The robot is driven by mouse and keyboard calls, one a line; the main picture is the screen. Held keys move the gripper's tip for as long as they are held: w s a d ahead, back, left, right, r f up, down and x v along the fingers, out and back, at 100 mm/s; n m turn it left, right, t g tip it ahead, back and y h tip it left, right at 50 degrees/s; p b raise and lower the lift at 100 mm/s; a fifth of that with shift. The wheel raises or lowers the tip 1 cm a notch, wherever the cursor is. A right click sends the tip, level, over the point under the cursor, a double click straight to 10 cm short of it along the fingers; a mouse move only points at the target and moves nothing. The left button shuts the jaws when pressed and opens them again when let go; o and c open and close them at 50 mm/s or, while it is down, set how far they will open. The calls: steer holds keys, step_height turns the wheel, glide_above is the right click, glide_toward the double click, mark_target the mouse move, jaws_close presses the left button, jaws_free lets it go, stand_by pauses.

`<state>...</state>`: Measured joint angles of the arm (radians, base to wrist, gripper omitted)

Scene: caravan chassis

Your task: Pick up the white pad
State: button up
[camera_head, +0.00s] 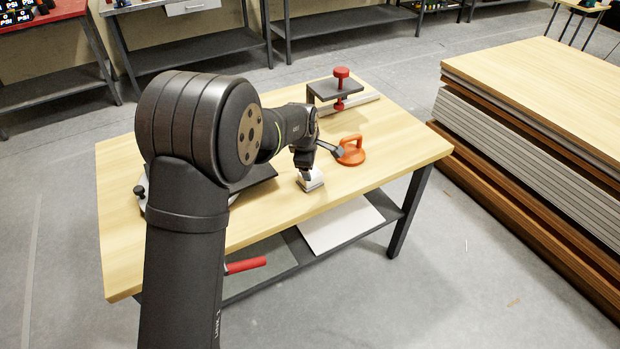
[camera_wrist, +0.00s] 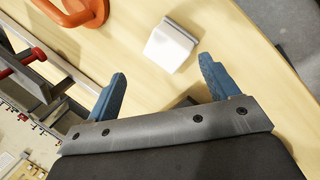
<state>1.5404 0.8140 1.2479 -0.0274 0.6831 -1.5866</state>
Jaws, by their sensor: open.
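The white pad (camera_head: 311,180) is a small white block on the wooden table (camera_head: 130,240), near its front edge. In the wrist view the white pad (camera_wrist: 170,46) lies just beyond the fingertips, between their lines, a little nearer the right finger. My gripper (camera_wrist: 160,85) is open and empty, with its two blue fingers apart. In the head view my gripper (camera_head: 304,174) is close above the pad, and my wrist hides part of that area. I cannot tell the exact height between fingers and pad.
An orange suction-cup handle (camera_head: 351,151) stands right of the pad. A red-topped clamp (camera_head: 341,85) is at the table's back. A dark flat item (camera_head: 255,177) lies left of my wrist. Stacked boards (camera_head: 545,110) stand to the right. A red-handled tool (camera_head: 245,265) shows below the tabletop.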

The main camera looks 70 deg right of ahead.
step_height(320, 180, up, 8)
steer(key=w+d+n+y, duration=0.1)
steer(key=w+n+y, duration=0.1)
steer(key=n+y, duration=0.5)
step_height(320, 180, down, 11)
steer(key=shift+s+d+f+n+h, duration=0.1)
steer(key=shift+s+n+h, duration=0.05)
steer(key=shift+n+h, duration=1)
steer(key=shift+d+f, duration=0.15)
steer(key=shift+f, duration=1.25)
steer(key=shift+d+f, duration=0.1)
steer(key=shift+f, duration=1.3)
steer(key=c, duration=1.1)
steer(key=shift+r, duration=0.15)
step_height(320, 180, up, 4)
steer(key=shift+f, duration=0.1)
steer(key=s+a+r, duration=0.1)
steer(key=s+r, duration=0.1)
steer(key=s, duration=0.1)
steer(key=s+a+r, duration=0.2)
steer(key=s, duration=0.2)
steer(key=s+a+r, duration=0.2)
steer(key=s+r, duration=0.1)
steer(key=shift+s+a, duration=0.15)
steer(key=shift+s, duration=0.1)
